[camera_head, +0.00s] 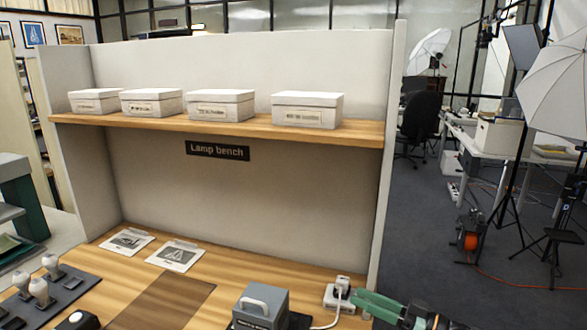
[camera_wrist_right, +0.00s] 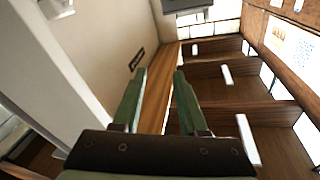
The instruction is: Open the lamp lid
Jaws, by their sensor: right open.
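A grey box with a white handle on its lid (camera_head: 262,305) stands at the front of the wooden bench; it appears to be the lamp housing, and its lid looks shut. The bottom of the frame cuts it off. My right gripper (camera_head: 358,303) has green fingers and is to the right of the box, apart from it, close to the white socket block. In the right wrist view its two fingers (camera_wrist_right: 160,78) are spread with nothing between them. My left gripper is not in view.
A white socket block (camera_head: 340,297) with a plug and cable sits right of the box. White bulbs (camera_head: 38,288) stand on a dark tray at left. Two printed cards (camera_head: 174,255) lie behind a brown mat (camera_head: 165,300). Several lidded boxes (camera_head: 221,106) line the shelf above.

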